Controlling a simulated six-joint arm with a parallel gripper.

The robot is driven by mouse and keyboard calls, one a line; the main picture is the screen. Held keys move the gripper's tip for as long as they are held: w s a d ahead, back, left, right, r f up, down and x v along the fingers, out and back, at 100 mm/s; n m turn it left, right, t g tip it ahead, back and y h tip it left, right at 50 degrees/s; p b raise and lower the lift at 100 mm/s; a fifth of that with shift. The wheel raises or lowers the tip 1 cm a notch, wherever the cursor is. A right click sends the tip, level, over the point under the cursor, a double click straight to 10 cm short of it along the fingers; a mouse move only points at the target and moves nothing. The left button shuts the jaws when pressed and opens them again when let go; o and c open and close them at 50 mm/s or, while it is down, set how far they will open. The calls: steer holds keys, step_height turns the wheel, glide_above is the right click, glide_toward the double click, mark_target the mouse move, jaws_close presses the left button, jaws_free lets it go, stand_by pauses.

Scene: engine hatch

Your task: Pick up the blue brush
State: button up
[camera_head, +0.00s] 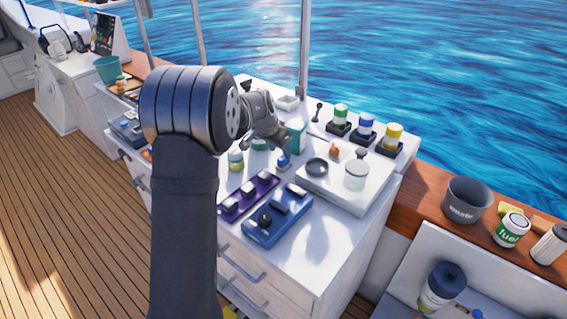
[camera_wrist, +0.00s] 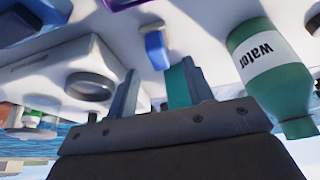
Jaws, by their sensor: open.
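A small blue block-like item (camera_head: 284,161) stands on the white counter just below my gripper (camera_head: 279,143) in the head view. In the wrist view the blue item (camera_wrist: 156,48) shows beyond and between the fingertips of my gripper (camera_wrist: 153,85). It may be the blue brush; its bristles cannot be made out. My gripper is open, with a gap between its fingers and nothing held. It is apart from the blue item. A teal strip lies along the right finger in the wrist view.
A teal bottle marked "water" (camera_wrist: 262,65) stands close beside my gripper. Purple (camera_head: 249,196) and blue (camera_head: 277,219) trays lie nearer. Several colored jars stand behind.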

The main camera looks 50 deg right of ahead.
mark_target(283, 156)
steer(key=x, duration=0.5)
steer(key=shift+s+d+f, duration=0.1)
steer(key=shift+d, duration=0.05)
jaws_close()
